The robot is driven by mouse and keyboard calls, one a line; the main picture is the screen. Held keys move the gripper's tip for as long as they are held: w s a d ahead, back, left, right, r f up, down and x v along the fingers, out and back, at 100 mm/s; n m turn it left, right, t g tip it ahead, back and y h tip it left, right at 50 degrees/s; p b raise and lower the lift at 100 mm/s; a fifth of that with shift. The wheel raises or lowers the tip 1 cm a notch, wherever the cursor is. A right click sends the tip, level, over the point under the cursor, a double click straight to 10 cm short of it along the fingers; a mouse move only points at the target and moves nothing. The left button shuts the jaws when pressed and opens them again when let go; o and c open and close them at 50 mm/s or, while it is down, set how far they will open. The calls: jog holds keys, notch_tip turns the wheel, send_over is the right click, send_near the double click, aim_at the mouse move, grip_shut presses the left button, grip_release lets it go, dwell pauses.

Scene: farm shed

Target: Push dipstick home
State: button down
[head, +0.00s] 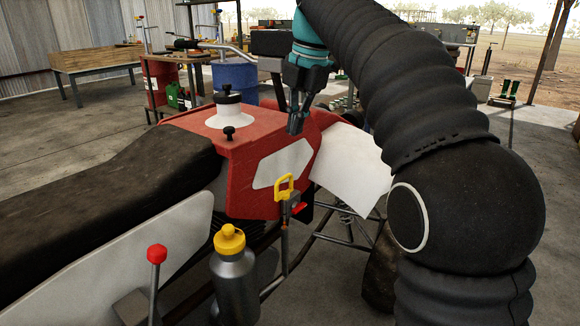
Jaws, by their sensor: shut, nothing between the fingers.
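The dipstick's yellow loop handle (284,183) stands upright at the side of the red quad bike body (240,178), in front of its white side panel. A thin shaft runs down from the handle into a grey fitting. How far the dipstick is seated is too small to tell. My gripper (295,130) points down with its fingers closed and empty. Its tips show above and slightly right of the yellow handle, apart from it. My arm comes from the right.
A small red lever (300,209) sits right beside the handle. A grey bottle with a yellow cap (234,275) and a red-knobbed lever (156,254) stand nearer. The black seat (110,190) lies left. A blue drum (235,80) and workbench stand behind.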

aim_at(285, 177)
jog(key=f, duration=0.3)
jog(key=a+f+b, duration=0.1)
jog(key=f, duration=0.3)
jog(key=w+f, duration=0.1)
jog(key=f, duration=0.2)
jog(key=shift+a+f+b, duration=0.2)
jog(key=shift+a+b, duration=0.2)
notch_tip(285, 177, down, 10)
jog(key=b, duration=0.5)
jog(key=shift+r, duration=0.2)
jog(key=shift+s+f, duration=0.1)
